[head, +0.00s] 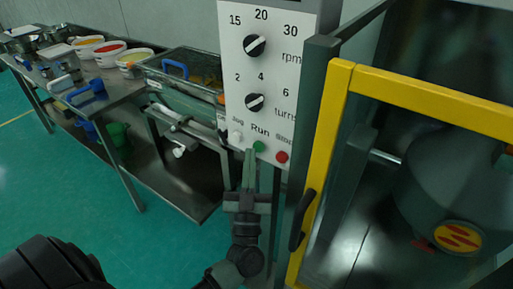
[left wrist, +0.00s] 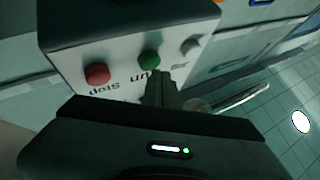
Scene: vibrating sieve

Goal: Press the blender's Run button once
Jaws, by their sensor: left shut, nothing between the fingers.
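The blender's white control panel (head: 262,75) stands upright in the head view, with two black knobs and a row of buttons below. The green Run button (head: 259,147) sits under the word Run, between a white Jog button (head: 237,137) and a red Stop button (head: 282,157). In the left wrist view the green Run button (left wrist: 149,59) shows just beyond the fingertips (left wrist: 160,78). I cannot tell whether they touch. My right gripper is out of view.
A yellow-framed guard (head: 337,120) with a dark handle stands right of the panel, before a grey drum (head: 450,190). At left, a steel table (head: 130,88) bears bowls, scoops and a sieve. Green floor (head: 170,240) is clear in front.

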